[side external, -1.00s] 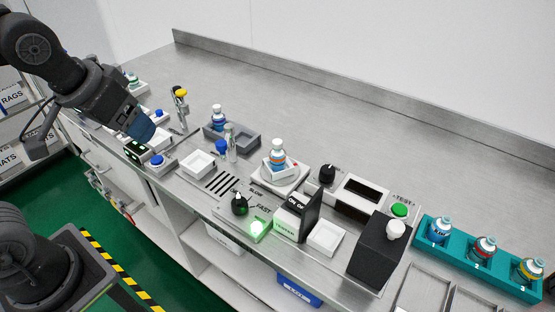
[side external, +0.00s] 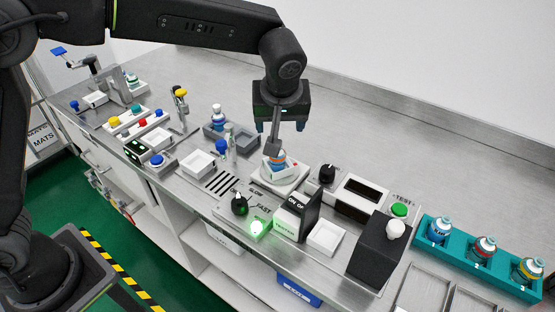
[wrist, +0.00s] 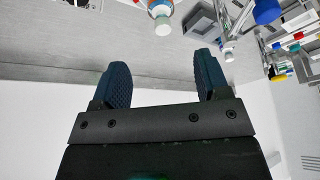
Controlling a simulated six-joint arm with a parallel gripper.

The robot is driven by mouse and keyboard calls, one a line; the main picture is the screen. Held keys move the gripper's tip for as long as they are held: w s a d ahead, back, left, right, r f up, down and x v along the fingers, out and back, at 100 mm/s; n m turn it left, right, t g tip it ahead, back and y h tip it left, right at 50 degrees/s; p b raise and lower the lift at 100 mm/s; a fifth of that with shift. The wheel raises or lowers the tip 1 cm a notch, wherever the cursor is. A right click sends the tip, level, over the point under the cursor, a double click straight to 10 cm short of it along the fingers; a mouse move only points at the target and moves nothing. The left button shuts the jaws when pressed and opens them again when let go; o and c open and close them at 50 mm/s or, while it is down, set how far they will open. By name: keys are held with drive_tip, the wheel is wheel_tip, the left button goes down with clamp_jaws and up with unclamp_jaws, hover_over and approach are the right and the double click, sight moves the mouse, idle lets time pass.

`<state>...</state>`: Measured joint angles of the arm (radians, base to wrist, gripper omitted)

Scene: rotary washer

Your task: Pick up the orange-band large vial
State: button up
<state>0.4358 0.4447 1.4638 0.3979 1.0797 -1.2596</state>
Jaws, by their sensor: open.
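The orange-band large vial (side external: 279,162) stands on a white square device right of centre in the side view. A grey part of my arm hides its top. Its lower end shows orange and blue. In the wrist view the vial (wrist: 160,9) is cut by the top edge, beyond the fingertips. My gripper (side external: 281,127) is open and empty, above and a little behind the vial and apart from it. Its two blue ridged fingers show in the wrist view (wrist: 162,65) with nothing between them.
A teal rack (side external: 458,261) with three vials is at right. The back of the counter is clear.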

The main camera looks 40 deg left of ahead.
drive_tip(key=x, duration=1.2)
drive_tip(key=shift+a, duration=0.15)
drive_tip(key=c, duration=1.1)
drive_tip(key=shift+o, duration=0.2)
drive_tip(key=shift+r, duration=0.15)
